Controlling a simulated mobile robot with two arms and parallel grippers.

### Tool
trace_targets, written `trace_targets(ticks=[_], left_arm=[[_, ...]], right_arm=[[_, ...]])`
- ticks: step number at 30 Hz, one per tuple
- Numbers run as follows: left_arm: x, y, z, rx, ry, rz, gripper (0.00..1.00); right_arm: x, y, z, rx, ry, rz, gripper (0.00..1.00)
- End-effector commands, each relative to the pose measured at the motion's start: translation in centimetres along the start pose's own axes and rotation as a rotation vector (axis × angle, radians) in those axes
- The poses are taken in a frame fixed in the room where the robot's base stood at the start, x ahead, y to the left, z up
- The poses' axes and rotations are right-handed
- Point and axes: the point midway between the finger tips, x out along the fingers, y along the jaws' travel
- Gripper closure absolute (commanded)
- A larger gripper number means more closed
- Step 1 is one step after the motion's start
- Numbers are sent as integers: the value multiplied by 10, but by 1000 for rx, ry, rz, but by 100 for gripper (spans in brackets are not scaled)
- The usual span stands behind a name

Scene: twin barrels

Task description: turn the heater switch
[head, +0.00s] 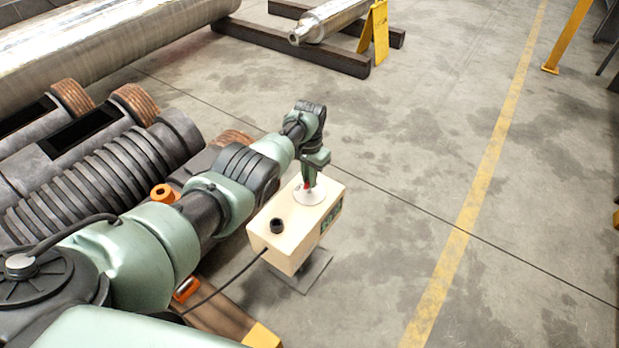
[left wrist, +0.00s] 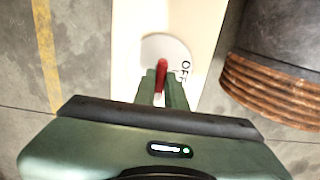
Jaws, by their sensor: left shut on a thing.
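A cream heater box (head: 282,238) stands at the middle of the head view, with a round white dial plate (head: 309,194) and a dark knob (head: 277,226) on its top. In the left wrist view the dial plate (left wrist: 158,47) carries the letters "OFF" beside a red switch handle (left wrist: 161,70). My left gripper (head: 307,184) reaches down onto the plate from above. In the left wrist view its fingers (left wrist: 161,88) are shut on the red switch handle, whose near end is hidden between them. My right gripper is not in view.
A dark ribbed barrel (head: 105,175) lies left of the box, and a rust-ringed cylinder (left wrist: 275,85) is close at its side in the wrist view. A black cable (head: 225,284) runs from the box. Open concrete floor (head: 400,190) lies to the right.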

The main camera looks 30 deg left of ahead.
Motion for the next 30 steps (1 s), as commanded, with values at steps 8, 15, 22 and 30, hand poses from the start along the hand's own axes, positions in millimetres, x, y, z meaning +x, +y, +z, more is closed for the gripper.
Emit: trace_targets(ticks=[8,15,22,30], left_arm=[[0,0,-1,1,2,-1,66],[-7,0,-1,1,2,-1,66],[-35,0,0,1,2,-1,66],[-62,0,-1,1,2,-1,66]], right_arm=[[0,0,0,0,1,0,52],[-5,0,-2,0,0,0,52],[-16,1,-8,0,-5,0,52],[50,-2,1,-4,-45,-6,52]])
